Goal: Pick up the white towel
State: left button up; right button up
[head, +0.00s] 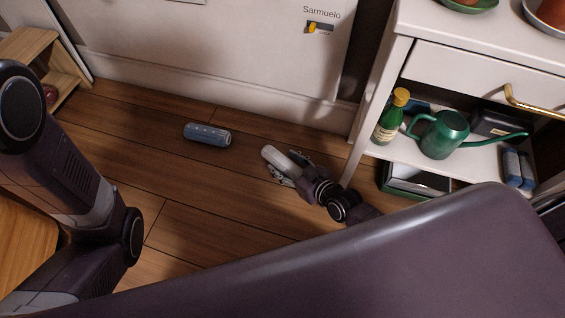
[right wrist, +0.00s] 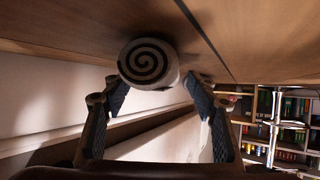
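The white towel (head: 276,156) is rolled up and lies on the wooden floor in the head view, near the foot of the white cabinet. In the right wrist view its round end shows a dark spiral (right wrist: 148,65). My right gripper (head: 288,167) is low at the floor, with one finger on each side of the towel. In the right wrist view the fingers of that gripper (right wrist: 152,88) stand apart around the roll; firm contact cannot be made out. My left arm shows at the left of the head view, but its gripper is out of view.
A blue rolled item (head: 207,134) lies on the floor left of the towel. The white cabinet (head: 375,95) stands close on the right, with a green watering can (head: 444,134) and a bottle (head: 390,118) on its shelf. A white wall runs behind.

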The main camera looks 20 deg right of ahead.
jog(key=c, duration=1)
jog(key=shift+c, duration=0.3)
jog(key=shift+r, duration=0.15)
